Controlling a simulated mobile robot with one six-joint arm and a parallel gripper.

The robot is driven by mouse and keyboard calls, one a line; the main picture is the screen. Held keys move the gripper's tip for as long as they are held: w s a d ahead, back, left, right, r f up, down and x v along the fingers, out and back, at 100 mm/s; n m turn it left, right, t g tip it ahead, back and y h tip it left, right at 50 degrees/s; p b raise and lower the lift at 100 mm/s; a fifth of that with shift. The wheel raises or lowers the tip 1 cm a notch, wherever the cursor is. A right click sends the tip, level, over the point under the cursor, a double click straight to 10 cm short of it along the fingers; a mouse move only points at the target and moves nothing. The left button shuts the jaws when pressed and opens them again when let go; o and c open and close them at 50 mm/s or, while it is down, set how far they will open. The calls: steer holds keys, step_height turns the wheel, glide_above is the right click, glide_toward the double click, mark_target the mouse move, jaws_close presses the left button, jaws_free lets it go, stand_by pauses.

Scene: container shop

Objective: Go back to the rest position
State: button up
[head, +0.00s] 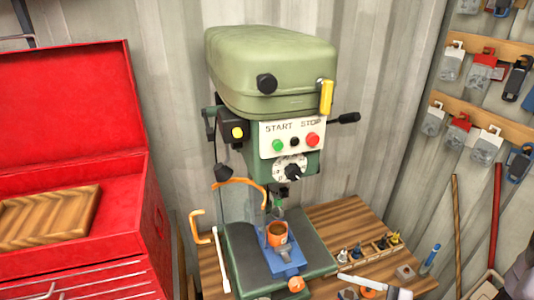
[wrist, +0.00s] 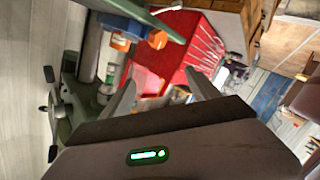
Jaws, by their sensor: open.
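My gripper (wrist: 162,84) shows in the wrist view with its two fingers apart and nothing between them. Behind the fingers, the wrist view shows a red tool chest (wrist: 180,52) and, at the left, part of the green drill press (wrist: 85,105). I cannot clearly make out my gripper in the head view. There the green drill press (head: 272,75) stands in the middle, on a wooden bench. An orange cup-like piece (head: 277,235) sits at the blue vise (head: 285,262) below the chuck.
The red tool chest (head: 150,215) stands open at the left, with a wooden board (head: 48,215) in it. Tool racks (head: 480,117) hang on the right wall.

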steer(key=s+a+f+m+g+h+b, duration=0.1)
steer(key=s+a+f+m+h+b, duration=0.2)
steer(key=m+h+b, duration=0.3)
steer(key=s+a+f+m+h+b, duration=0.3)
steer(key=s+a+m+h+b, duration=0.1)
steer(key=m+b, duration=1.1)
steer(key=s+m+h, duration=0.1)
steer(key=m+h, duration=0.1)
steer(key=shift+s+a+f+m+g, duration=0.2)
steer(key=shift+a+f+m+g, duration=0.1)
steer(key=shift+f+g, duration=0.1)
